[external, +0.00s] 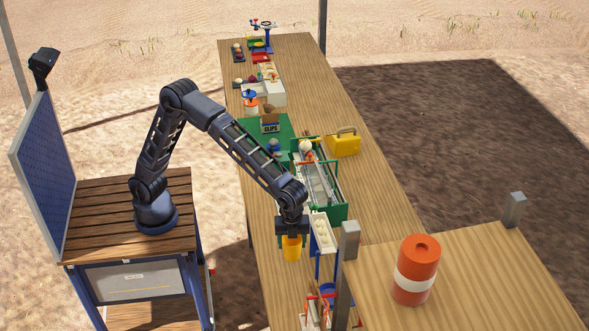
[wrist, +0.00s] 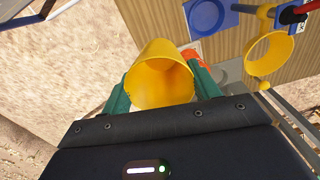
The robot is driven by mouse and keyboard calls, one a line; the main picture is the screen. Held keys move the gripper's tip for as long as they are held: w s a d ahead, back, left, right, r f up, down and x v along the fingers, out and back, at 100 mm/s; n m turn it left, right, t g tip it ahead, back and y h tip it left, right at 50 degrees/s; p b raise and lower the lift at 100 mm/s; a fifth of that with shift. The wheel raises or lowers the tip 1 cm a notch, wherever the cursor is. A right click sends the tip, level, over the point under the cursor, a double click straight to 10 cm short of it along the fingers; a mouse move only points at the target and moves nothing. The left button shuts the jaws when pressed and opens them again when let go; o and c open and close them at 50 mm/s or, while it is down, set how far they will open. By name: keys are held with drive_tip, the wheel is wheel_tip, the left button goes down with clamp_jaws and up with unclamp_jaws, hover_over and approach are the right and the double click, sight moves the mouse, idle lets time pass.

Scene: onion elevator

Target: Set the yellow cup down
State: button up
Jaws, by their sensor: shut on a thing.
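The yellow cup (external: 292,248) is in my gripper (external: 291,234), near the left edge of the long wooden table, in the external view. In the wrist view the yellow cup (wrist: 163,84) sits between the two green fingers of my gripper (wrist: 160,92). The gripper is shut on the cup's sides. The cup's open mouth and its empty-looking inside face the wrist camera. Whether the cup's base touches the table is hard to tell from these views.
A green-framed conveyor (external: 318,180) stands behind the gripper. An orange barrel (external: 415,270) stands on a wooden surface at the right. A yellow case (external: 343,143) is further back.

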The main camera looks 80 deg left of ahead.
drive_tip(key=w+a+n, duration=0.3)
drive_tip(key=w+a, duration=0.2)
drive_tip(key=a, duration=1)
drive_tip(key=w+a+n, duration=0.4)
drive_tip(key=w+a, duration=0.1)
drive_tip(key=a, duration=1.1)
drive_tip(key=w+a+n, duration=0.3)
drive_tip(key=w+a, duration=0.2)
drive_tip(key=a, duration=1)
drive_tip(key=s+a+n, duration=0.2)
drive_tip(key=s+a, duration=0.1)
drive_tip(key=a, duration=0.8)
drive_tip(key=s+a+n, duration=0.2)
drive_tip(key=a+n, duration=0.1)
drive_tip(key=a, duration=0.9)
drive_tip(key=s+a+n, duration=0.2)
drive_tip(key=s+a, duration=0.4)
drive_tip(key=a, duration=0.3)
drive_tip(key=s+a+n, duration=0.3)
drive_tip(key=s+a, duration=0.4)
drive_tip(key=a, duration=0.2)
drive_tip(key=f, duration=2.5)
drive_tip(key=shift+w, duration=0.25)
drive_tip(key=shift+f, duration=0.1)
drive_tip(key=o, duration=1)
drive_tip(key=shift+c, duration=0.2)
